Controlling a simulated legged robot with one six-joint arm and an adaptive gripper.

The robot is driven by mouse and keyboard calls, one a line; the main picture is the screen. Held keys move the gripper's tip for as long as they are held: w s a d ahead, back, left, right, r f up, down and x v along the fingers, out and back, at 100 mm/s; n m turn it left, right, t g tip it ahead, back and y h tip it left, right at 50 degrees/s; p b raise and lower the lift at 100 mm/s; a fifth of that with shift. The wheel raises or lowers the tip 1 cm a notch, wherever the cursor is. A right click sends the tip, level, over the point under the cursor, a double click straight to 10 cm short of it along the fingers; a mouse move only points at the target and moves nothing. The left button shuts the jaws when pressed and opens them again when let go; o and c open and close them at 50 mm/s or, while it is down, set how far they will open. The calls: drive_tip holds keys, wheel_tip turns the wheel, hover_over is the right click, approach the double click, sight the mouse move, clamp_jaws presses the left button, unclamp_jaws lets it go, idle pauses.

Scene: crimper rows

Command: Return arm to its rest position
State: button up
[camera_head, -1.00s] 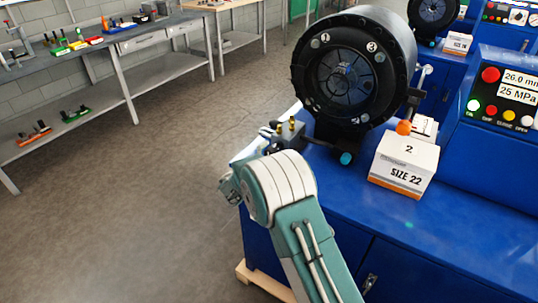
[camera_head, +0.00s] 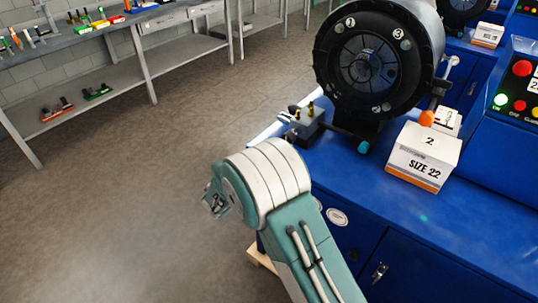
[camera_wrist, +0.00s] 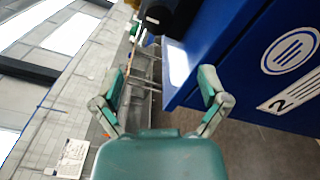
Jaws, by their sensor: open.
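My arm reaches up from the bottom of the head view, its teal and white elbow (camera_head: 268,180) in front of the blue crimper bench (camera_head: 480,222). My gripper (camera_wrist: 160,88) shows in the wrist view with its two teal fingers spread wide and nothing between them. In the head view the gripper itself is mostly hidden behind the arm. The wrist view is tilted sideways, with the blue bench side just beyond the right finger.
The black round crimper head (camera_head: 366,62) stands on the bench. A white box marked SIZE 22 (camera_head: 424,155) sits right of it. A small metal block with brass fittings (camera_head: 307,121) is at the bench's left edge. A grey workbench (camera_head: 100,85) stands far left; open floor (camera_head: 110,200) lies between.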

idle(0.4)
drive_tip(key=s+d+r+m+g, duration=0.5)
drive_tip(key=s+d+r, duration=0.15)
drive_tip(key=d, duration=0.35)
drive_tip(key=s+d+r+m+g, duration=0.4)
drive_tip(key=s+d+r+g, duration=0.25)
drive_tip(key=d, duration=0.35)
drive_tip(key=s+r+m+t+y, duration=0.2)
drive_tip(key=s+m+y, duration=0.5)
drive_tip(key=s, duration=1.3)
drive_tip(key=shift+s+d+r+y, duration=0.4)
drive_tip(key=shift+r+y, duration=0.35)
drive_tip(key=shift+y, duration=0.65)
drive_tip(key=shift+d, duration=0.15)
